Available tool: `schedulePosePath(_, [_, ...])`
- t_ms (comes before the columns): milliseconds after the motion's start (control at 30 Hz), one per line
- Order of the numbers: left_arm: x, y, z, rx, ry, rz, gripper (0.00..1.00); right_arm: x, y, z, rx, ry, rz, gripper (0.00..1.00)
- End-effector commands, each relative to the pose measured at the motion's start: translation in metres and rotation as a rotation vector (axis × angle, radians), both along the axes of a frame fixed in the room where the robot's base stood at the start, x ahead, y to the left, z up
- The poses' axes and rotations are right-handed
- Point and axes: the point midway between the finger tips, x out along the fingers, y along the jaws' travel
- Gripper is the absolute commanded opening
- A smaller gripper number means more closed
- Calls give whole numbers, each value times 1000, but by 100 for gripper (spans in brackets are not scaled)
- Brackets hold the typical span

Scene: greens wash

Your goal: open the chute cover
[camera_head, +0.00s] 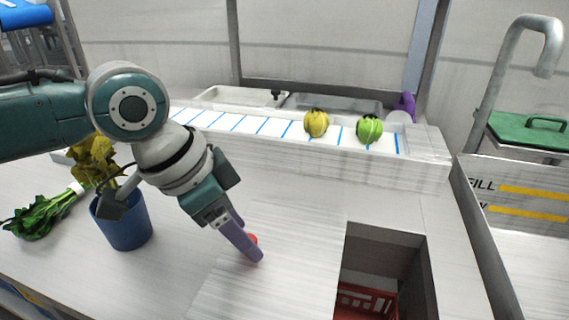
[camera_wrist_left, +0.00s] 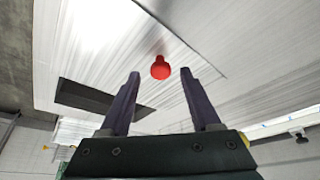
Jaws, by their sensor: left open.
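The chute cover (camera_head: 228,285) is a pale flat panel in the counter top, with a faint seam at its edge. Its red knob (camera_head: 252,239) shows partly behind my purple finger, and fully in the left wrist view (camera_wrist_left: 161,68). To the right of the cover the chute opening (camera_head: 390,245) is uncovered, a dark rectangular hole; it also shows in the left wrist view (camera_wrist_left: 85,97). My left gripper (camera_head: 254,257) is open and points down at the knob, which appears between its fingertips in the wrist view; contact cannot be told. My right gripper is not in view.
A red crate (camera_head: 365,298) sits down in the chute. A yellow vegetable (camera_head: 316,123) and a green one (camera_head: 369,129) rest on the raised ledge behind. A walled basin (camera_head: 520,240) is right.

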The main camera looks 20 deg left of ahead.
Motion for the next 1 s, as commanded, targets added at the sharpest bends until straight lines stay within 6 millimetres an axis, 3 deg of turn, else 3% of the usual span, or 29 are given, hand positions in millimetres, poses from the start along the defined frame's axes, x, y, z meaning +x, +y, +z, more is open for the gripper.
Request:
schedulePosePath(300, [-17, 17, 59, 2, -2, -1, 64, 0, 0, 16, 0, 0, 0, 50])
schedulePosePath(433, [-22, 22, 76, 1, -1, 0, 64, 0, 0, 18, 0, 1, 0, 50])
schedulePosePath(1000, [-26, 24, 84, 0, 1, -1, 64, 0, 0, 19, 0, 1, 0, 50])
